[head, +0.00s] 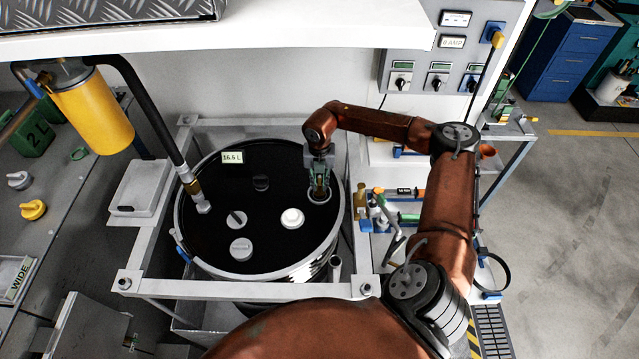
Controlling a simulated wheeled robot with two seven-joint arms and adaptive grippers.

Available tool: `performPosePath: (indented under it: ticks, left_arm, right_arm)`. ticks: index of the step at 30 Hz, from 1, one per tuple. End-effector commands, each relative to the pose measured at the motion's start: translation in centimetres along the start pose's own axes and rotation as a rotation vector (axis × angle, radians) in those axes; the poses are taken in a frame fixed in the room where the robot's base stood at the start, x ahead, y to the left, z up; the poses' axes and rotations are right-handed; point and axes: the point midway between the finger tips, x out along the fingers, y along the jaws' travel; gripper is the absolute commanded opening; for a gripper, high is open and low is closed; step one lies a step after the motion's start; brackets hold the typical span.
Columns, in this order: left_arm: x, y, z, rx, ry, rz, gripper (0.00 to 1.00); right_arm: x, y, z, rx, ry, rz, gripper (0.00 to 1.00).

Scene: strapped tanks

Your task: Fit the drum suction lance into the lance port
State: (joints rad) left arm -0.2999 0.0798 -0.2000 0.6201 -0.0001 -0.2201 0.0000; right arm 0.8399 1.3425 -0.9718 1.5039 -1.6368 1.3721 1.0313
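The black drum (215,235) stands in a white frame, its lid facing up. My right gripper (319,190) points down over a pale-rimmed round opening (326,200) at the right of the lid. Its fingers are small and dark; a brownish patch shows between them, and I cannot tell whether they hold something. I cannot tell whether this opening is the lance port. A black hose (150,105) ends in a brass fitting (193,186) with a pale tip at the lid's left side. I cannot pick out the suction lance for sure. My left gripper is not in view.
Several caps, one white (292,218), sit on the lid. The white frame (240,290) surrounds the drum. A yellow cylinder (95,112) hangs at upper left under a white shelf (300,32). A switch panel (440,60) is behind, and a cluttered side shelf (400,218) stands right.

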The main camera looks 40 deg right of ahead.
Motion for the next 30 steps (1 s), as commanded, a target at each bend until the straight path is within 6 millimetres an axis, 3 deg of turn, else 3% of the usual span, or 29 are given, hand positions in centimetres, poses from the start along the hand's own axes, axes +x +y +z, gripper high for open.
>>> performPosePath:
  ticks: [6,17,30]
  left_arm:
    - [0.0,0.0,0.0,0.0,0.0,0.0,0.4]
    - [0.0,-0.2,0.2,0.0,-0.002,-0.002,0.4]
    - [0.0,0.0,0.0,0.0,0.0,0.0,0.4]
  right_arm:
    - [-0.1,0.0,0.0,0.0,0.0,0.0,0.31]
    - [-0.6,0.0,0.1,0.0,-0.001,0.0,0.31]
    - [-8.8,0.0,0.1,0.001,-0.003,0.001,0.31]
